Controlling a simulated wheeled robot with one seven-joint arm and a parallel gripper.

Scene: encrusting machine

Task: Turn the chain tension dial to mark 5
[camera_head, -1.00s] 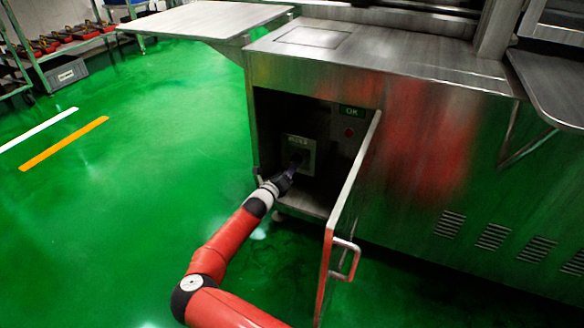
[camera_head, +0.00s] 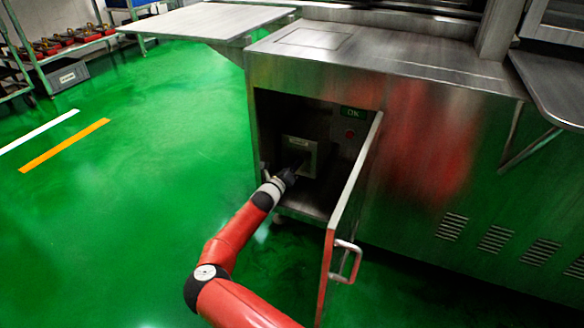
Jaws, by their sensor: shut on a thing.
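The chain tension dial sits on a light panel (camera_head: 303,147) inside the open cabinet of the steel machine (camera_head: 370,75). My gripper (camera_head: 294,169) reaches into the cabinet at the front of this panel. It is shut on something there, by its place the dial. The dial itself is hidden behind my gripper, and its marks are too small and dark to read.
The cabinet door (camera_head: 348,215) stands open just right of my arm, with a red edge and a handle (camera_head: 345,260). A green OK sign (camera_head: 353,113) and a red button (camera_head: 350,134) are right of the panel. The green floor at left is clear.

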